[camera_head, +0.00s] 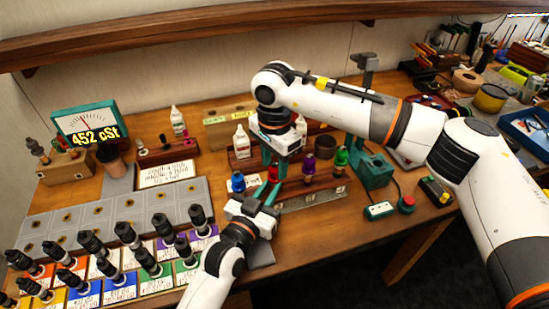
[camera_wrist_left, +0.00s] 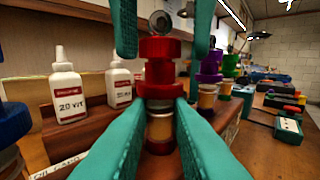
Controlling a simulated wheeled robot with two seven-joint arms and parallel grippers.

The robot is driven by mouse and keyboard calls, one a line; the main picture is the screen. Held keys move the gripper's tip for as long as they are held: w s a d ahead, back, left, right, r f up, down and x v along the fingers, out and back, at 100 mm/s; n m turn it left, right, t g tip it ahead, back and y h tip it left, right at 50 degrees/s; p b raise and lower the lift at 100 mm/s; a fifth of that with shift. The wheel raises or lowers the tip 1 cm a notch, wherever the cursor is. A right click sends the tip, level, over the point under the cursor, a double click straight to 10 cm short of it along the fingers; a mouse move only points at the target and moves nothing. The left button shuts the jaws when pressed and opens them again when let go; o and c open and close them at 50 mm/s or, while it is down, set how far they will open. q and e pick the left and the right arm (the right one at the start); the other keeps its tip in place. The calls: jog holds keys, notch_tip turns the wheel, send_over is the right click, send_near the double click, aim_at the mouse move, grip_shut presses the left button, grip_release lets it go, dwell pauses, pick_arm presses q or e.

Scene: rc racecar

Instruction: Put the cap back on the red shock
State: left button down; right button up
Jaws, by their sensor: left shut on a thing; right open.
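The red shock (camera_wrist_left: 161,72) stands upright in the left wrist view, with a pale gold body below its red collars. A red cap piece with a grey eyelet (camera_wrist_left: 160,20) sits at its top; I cannot tell whether it is fully seated. In the head view the red shock (camera_head: 273,174) is partly hidden by my grippers. My left gripper (camera_head: 264,192) comes from the front and is shut on the shock's lower part, its teal fingers on both sides. My right gripper (camera_head: 275,166) points down from above, open, its fingers apart on either side of the cap.
A blue shock (camera_head: 238,182) stands left, purple (camera_head: 308,166) and green (camera_head: 341,158) ones right, close along the wooden rack. White bottles (camera_head: 241,142) stand behind. Many black shocks on coloured cards (camera_head: 125,287) fill the front left. A viscosity display (camera_head: 86,128) stands back left.

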grip_shut()
jog(key=m, duration=2.1)
jog(key=shift+o, duration=0.4)
grip_release()
jog(key=shift+r, duration=2.25)
